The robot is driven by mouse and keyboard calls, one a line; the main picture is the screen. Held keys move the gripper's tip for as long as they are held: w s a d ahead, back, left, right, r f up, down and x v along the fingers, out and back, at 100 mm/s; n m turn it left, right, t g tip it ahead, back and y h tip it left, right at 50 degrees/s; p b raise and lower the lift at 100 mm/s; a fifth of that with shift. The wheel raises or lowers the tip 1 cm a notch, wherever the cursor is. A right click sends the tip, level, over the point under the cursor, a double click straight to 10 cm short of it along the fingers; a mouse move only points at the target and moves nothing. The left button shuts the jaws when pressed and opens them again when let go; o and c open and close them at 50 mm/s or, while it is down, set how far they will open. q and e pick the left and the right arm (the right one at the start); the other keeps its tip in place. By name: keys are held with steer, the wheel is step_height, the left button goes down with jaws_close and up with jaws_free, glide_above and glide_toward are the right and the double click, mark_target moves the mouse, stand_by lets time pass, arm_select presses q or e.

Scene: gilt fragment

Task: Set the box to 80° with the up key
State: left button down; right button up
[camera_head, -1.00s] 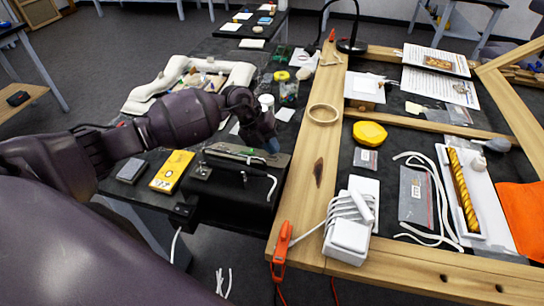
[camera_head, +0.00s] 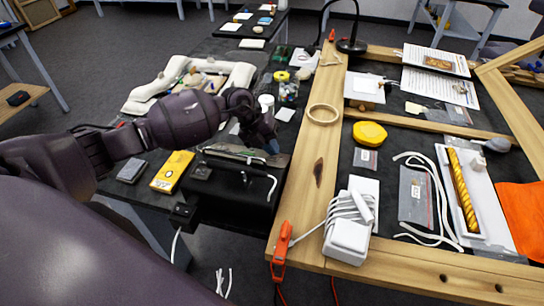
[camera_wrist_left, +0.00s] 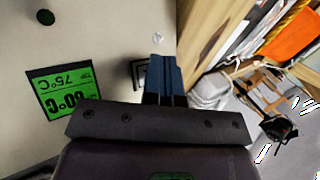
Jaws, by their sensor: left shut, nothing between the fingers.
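The box (camera_head: 235,190) is a black case at the left of the wooden frame in the head view. In the left wrist view its pale panel (camera_wrist_left: 60,135) carries a green display (camera_wrist_left: 65,95), seen upside down. The large figures look like 80 °C and the small ones like 75 °C. A dark square key (camera_wrist_left: 138,72) lies beside my left gripper (camera_wrist_left: 160,62), partly hidden by its blue fingers. The fingers are shut and empty, close over the panel; I cannot tell whether they touch the key. In the head view the left gripper (camera_head: 272,147) is at the box's far right end. My right gripper is not in view.
The wooden frame (camera_head: 318,170) stands close on the right of the box. A jar (camera_head: 287,90) and a white moulded piece (camera_head: 175,75) are behind.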

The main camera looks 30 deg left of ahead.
arm_select(q)
steer(key=shift+w+a+r, duration=0.1)
steer(key=shift+w+r, duration=0.25)
steer(key=shift+r, duration=0.3)
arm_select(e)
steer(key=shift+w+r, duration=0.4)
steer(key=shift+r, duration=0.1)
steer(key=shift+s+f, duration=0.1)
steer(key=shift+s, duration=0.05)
arm_select(q)
steer(key=shift+w+r+p, duration=0.2)
steer(key=shift+r+p, duration=0.1)
steer(key=shift+p, duration=0.05)
steer(key=shift+w+a+r+p, duration=0.2)
steer(key=shift+w+r, duration=0.15)
steer(key=shift+r, duration=0.25)
steer(key=shift+w+a+r+p, duration=0.15)
steer(key=shift+w+r, duration=0.2)
steer(key=shift+r, duration=0.2)
steer(key=shift+w+r, duration=0.4)
steer(key=shift+r, duration=0.2)
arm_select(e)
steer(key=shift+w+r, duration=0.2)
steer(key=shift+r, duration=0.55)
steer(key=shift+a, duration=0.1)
